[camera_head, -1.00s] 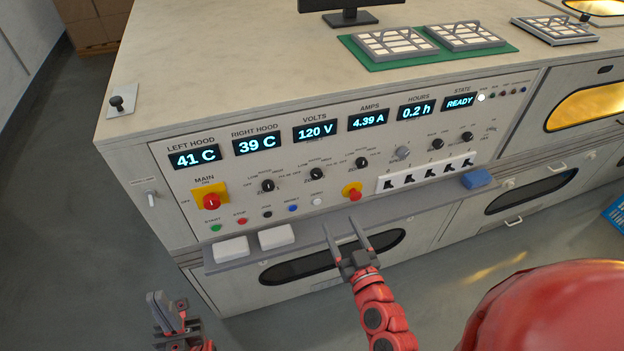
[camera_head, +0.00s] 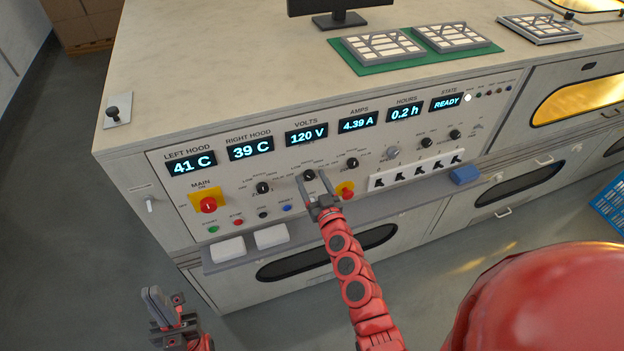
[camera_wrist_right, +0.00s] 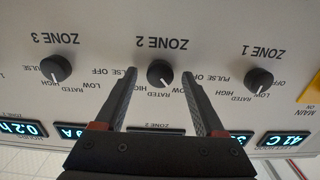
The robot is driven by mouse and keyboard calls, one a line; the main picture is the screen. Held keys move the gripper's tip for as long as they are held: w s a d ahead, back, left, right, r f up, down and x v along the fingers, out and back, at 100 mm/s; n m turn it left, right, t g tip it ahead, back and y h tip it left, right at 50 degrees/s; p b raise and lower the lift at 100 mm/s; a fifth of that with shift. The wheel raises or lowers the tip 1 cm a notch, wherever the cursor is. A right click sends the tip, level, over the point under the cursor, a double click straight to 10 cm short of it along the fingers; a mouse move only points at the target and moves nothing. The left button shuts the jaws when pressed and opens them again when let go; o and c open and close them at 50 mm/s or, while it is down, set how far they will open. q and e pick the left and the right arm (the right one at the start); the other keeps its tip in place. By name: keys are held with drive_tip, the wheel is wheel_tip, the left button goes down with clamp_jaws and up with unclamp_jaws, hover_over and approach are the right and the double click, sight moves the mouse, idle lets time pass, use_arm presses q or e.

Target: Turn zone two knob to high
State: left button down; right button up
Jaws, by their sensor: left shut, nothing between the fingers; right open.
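The zone two knob (camera_head: 309,175) is a round black dial in the middle of three on the panel. In the right wrist view, which shows the panel upside down, the knob (camera_wrist_right: 160,73) sits under the ZONE 2 label. In the wrist view the gripper (camera_wrist_right: 159,74) shows gaps to the knob; contact is not visible. My left gripper (camera_head: 152,297) is shut and empty, low at the left, away from the panel.
The zone one knob (camera_wrist_right: 258,78) and zone three knob (camera_wrist_right: 56,68) flank the middle one. A red and yellow emergency button (camera_head: 345,190) is right of my right gripper. A ledge (camera_head: 340,219) with two white blocks runs below the panel. Lit displays sit above the knobs.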

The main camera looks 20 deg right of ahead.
drive_tip(key=shift+w, duration=0.1)
clamp_jaws()
idle(0.4)
drive_tip(key=shift+m, duration=0.3)
drive_tip(key=m+b, duration=0.2)
drive_tip(key=m, duration=0.1)
drive_tip(key=shift+d+f, duration=0.1)
drive_tip(key=shift+d, duration=0.05)
drive_tip(key=m+b, duration=0.1)
drive_tip(key=m, duration=0.3)
drive_tip(key=shift+m+b, duration=0.35)
drive_tip(key=shift+m, duration=0.05)
drive_tip(key=m+b, duration=0.1)
drive_tip(key=m, duration=0.3)
drive_tip(key=shift+f, duration=0.1)
drive_tip(key=shift+m+b, duration=0.5)
drive_tip(key=shift+m, duration=1.2)
